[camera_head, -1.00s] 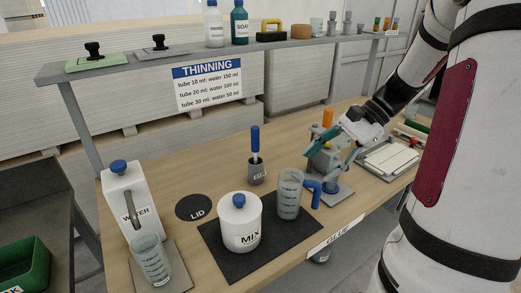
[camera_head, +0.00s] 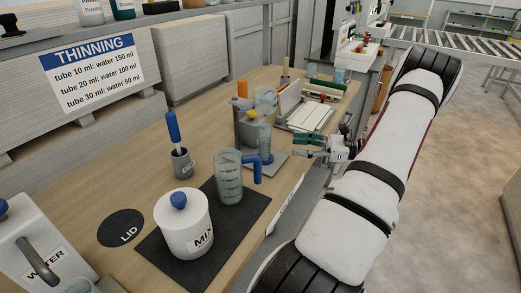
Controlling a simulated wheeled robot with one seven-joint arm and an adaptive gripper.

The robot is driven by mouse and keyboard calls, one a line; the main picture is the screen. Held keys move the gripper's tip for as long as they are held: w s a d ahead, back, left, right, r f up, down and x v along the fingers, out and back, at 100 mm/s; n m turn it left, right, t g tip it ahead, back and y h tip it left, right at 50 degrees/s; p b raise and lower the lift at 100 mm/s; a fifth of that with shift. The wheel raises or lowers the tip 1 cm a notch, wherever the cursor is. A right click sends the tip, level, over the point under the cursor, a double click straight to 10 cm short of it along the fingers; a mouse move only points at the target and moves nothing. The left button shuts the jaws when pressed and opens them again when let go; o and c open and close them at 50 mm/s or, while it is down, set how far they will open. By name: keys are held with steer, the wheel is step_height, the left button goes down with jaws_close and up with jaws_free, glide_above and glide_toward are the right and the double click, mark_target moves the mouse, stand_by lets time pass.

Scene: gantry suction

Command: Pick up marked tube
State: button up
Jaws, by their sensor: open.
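A clear, slim tube-like vessel with graduation marks (camera_head: 264,140) stands upright on a grey plate (camera_head: 276,163), beside a grey block-shaped holder (camera_head: 244,127). I cannot tell for certain whether it is the marked tube. My gripper (camera_head: 299,146), with green fingers, is open and empty just to the right of this vessel and apart from it. A larger graduated cup (camera_head: 229,178) with a blue handle beside it stands on the dark mat (camera_head: 169,257).
A white MIX pot (camera_head: 184,230) stands on the mat. The LID disc (camera_head: 121,228), a grey pot (camera_head: 182,163) and a WATER container (camera_head: 35,250) are to the left. A white tray (camera_head: 310,118) lies behind my gripper. The THINNING sign (camera_head: 93,72) hangs behind.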

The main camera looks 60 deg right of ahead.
mark_target(263, 141)
steer(key=x, duration=0.6)
steer(key=shift+w+a, duration=0.1)
steer(key=shift+a+r+x, duration=0.1)
steer(key=shift+r+x, duration=0.1)
steer(key=shift+x, duration=1.15)
steer(key=shift+a+r+x, duration=0.15)
steer(key=shift+x, duration=1.2)
jaws_close()
